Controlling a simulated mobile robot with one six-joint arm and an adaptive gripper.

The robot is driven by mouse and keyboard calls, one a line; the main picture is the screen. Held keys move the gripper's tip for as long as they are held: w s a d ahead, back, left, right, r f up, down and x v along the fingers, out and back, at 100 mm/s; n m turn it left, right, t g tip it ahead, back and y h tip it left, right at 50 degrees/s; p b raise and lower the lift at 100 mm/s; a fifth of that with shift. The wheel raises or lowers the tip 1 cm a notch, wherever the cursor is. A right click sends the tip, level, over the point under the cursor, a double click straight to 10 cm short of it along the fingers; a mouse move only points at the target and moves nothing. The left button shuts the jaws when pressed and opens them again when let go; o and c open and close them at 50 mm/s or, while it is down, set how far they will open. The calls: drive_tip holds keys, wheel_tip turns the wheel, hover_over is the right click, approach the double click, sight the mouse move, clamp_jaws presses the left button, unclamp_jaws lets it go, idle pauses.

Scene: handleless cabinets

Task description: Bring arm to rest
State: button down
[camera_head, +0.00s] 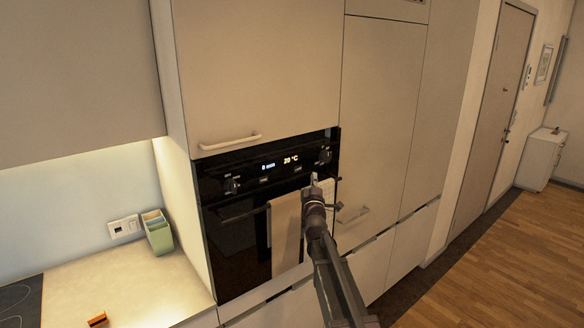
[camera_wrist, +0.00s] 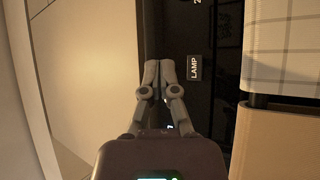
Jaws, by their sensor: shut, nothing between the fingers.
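My gripper (camera_wrist: 159,72) shows in the wrist view with its two fingers together and nothing between them. It points at the dark front of the built-in oven (camera_wrist: 205,100). In the head view my arm reaches forward from the lower right. My gripper (camera_head: 314,182) is in front of the right part of the oven (camera_head: 235,240), close to the towels on its handle. Whether it touches the oven or a towel cannot be told.
A beige towel (camera_head: 285,235) and a lighter towel (camera_head: 327,192) hang at the oven. Tall cabinets (camera_head: 380,110) stand to the right. The counter (camera_head: 130,285) at left holds a green container (camera_head: 158,236) and a small orange object (camera_head: 97,320). Wooden floor (camera_head: 510,250) at right is open.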

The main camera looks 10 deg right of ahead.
drive_tip(key=s+a+f+m+g+y+b, duration=0.25)
drive_tip(key=s+f+g, duration=0.4)
drive_tip(key=f, duration=0.45)
drive_tip(key=s+a+f+m+g+y+b, duration=0.1)
drive_tip(key=s+a+f+m+g+y, duration=0.15)
drive_tip(key=s+f+g, duration=0.55)
drive_tip(key=s+f+m+g+b, duration=0.1)
drive_tip(key=s+f+m+g, duration=0.2)
drive_tip(key=s, duration=0.9)
drive_tip(key=s+d+f+m+g+h+b, duration=0.1)
drive_tip(key=s+f+m+g, duration=0.3)
drive_tip(key=s+f, duration=0.5)
drive_tip(key=s+g, duration=0.1)
drive_tip(key=s, duration=0.1)
drive_tip(key=shift+s+d+f, duration=0.3)
drive_tip(key=shift+s+f, duration=0.05)
drive_tip(key=shift+f, duration=0.05)
